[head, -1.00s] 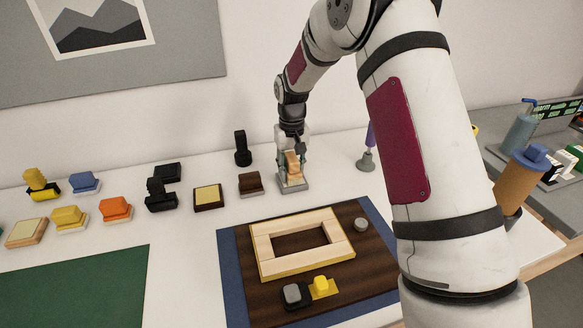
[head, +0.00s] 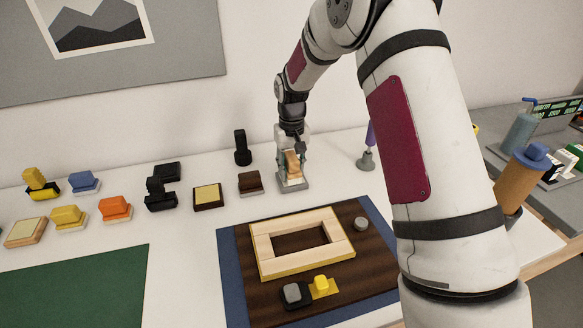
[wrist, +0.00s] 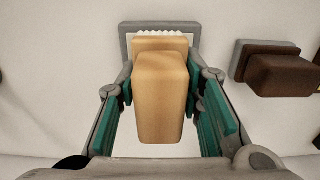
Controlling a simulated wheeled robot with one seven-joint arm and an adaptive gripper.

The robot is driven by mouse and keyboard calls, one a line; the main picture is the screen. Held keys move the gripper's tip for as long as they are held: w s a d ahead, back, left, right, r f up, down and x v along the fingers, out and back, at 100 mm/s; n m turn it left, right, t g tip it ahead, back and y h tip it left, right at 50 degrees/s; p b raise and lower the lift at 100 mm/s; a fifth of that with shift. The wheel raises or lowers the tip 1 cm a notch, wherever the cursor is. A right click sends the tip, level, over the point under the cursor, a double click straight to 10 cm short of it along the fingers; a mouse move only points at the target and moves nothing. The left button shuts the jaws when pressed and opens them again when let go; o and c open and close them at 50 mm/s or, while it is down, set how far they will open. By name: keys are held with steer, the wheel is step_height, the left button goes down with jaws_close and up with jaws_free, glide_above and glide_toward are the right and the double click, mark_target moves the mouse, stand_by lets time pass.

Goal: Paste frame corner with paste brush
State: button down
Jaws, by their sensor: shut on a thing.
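The paste brush (head: 292,164) has a tan wooden handle and stands in a grey tray (head: 293,187) near the back of the white table. In the wrist view the brush handle (wrist: 160,95) fills the middle, with pale bristles just showing behind it at the tray. My gripper (head: 291,155) is shut on the handle from above; its green-padded fingers (wrist: 162,115) flank it on both sides. The pale wood frame (head: 303,242) with yellow edging lies flat on a dark brown board, in front of the gripper, and all its corners are visible.
A dark brown block (head: 250,183) sits just left of the tray, and a black upright tool (head: 242,148) stands behind it. A purple-handled tool (head: 367,150) stands to the right. Grey and yellow blocks (head: 321,285) lie in front of the frame, and a small grey round piece (head: 361,224) lies beside it.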

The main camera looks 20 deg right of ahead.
mark_target(292, 156)
steer(key=shift+f, duration=0.1)
steer(key=shift+r+p, duration=0.45)
steer(key=shift+r, duration=3.1)
